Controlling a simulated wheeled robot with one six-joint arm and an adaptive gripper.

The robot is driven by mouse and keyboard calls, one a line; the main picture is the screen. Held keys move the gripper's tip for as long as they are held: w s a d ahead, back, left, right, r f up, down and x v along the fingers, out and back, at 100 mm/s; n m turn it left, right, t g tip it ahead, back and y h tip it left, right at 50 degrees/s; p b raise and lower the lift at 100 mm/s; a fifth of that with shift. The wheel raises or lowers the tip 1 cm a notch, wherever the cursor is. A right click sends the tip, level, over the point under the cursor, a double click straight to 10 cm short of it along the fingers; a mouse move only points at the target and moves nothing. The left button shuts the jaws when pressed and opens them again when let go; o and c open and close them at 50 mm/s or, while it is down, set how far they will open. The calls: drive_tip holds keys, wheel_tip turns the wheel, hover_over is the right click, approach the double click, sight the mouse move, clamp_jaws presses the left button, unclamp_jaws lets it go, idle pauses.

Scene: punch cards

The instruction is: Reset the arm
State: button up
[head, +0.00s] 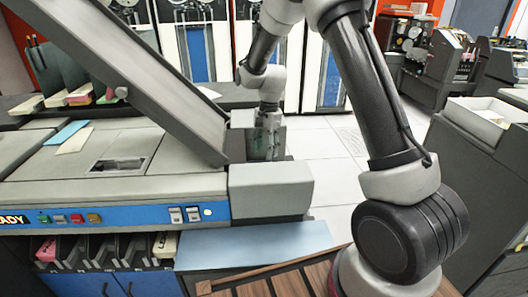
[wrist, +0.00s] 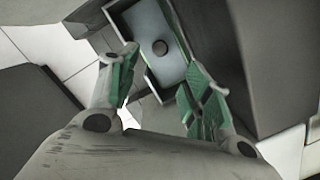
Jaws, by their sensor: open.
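My arm arches from the lower right of the head view to the card machine (head: 270,190). My gripper (head: 266,140) is at the machine's right end, beside the foot of the sloping grey chute (head: 130,75). In the wrist view my gripper (wrist: 161,64) is open, its two green-padded fingers apart with nothing between the pads.
Blue and cream cards (head: 66,134) lie on the machine top at left. A light blue shelf (head: 255,246) juts out below the machine. A grey cabinet with an open box (head: 478,125) stands at right. Pale floor (head: 330,180) is clear between them.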

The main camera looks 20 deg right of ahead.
drive_tip(key=s+d+r+n+t, duration=0.1)
drive_tip(key=s+d+r+n, duration=0.25)
drive_tip(key=s+r, duration=0.5)
drive_tip(key=s+d+r+n+t, duration=0.2)
drive_tip(key=s+d+r, duration=0.25)
drive_tip(key=r, duration=0.65)
drive_tip(key=s+d+r+n+t, duration=0.1)
drive_tip(key=s+d+r+n, duration=0.1)
drive_tip(key=s, duration=0.7)
drive_tip(key=s+d+r+n+t+h, duration=0.1)
drive_tip(key=s+d+r+n, duration=0.1)
drive_tip(key=s, duration=0.8)
drive_tip(key=shift+d+n, duration=0.7)
drive_tip(key=shift+n, duration=0.15)
drive_tip(key=shift+c, duration=1.4)
drive_tip(key=shift+a, duration=0.15)
